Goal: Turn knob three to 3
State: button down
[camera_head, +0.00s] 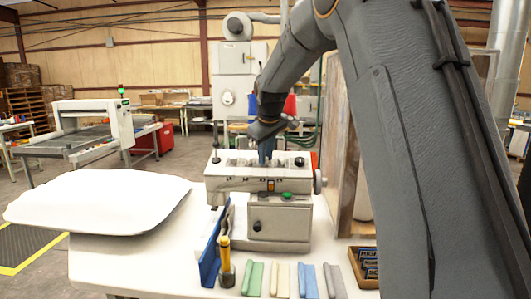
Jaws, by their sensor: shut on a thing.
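A pale machine (225,184) stands on the white table with a row of small knobs along its top. A black knob (300,162) shows at the right end of the row, and a grey knob (231,162) at the left end. My gripper (267,160) reaches down from above onto the middle of the row and is shut on a knob there. The fingers hide most of that knob, so I cannot read its number or its setting.
A white pillow (105,200) lies at the table's left. A blue panel (210,252) and a yellow-handled tool (225,256) stand in front of the machine. Several coloured strips (281,280) lie at the front, beside a wooden box (363,268).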

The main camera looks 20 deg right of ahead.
jog(key=shift+w+d+r+n+y+p, duration=0.15)
jog(key=shift+n+p, duration=0.1)
jog(key=shift+n, duration=0.85)
jog(key=shift+s+a+n+y+p, duration=0.1)
jog(key=shift+n+y+p, duration=0.1)
jog(key=shift+n, duration=0.9)
jog(key=c, duration=1.6)
grip_release()
jog(key=shift+b+v, duration=1.3)
jog(key=shift+v, duration=2.55)
jog(key=shift+w, duration=0.1)
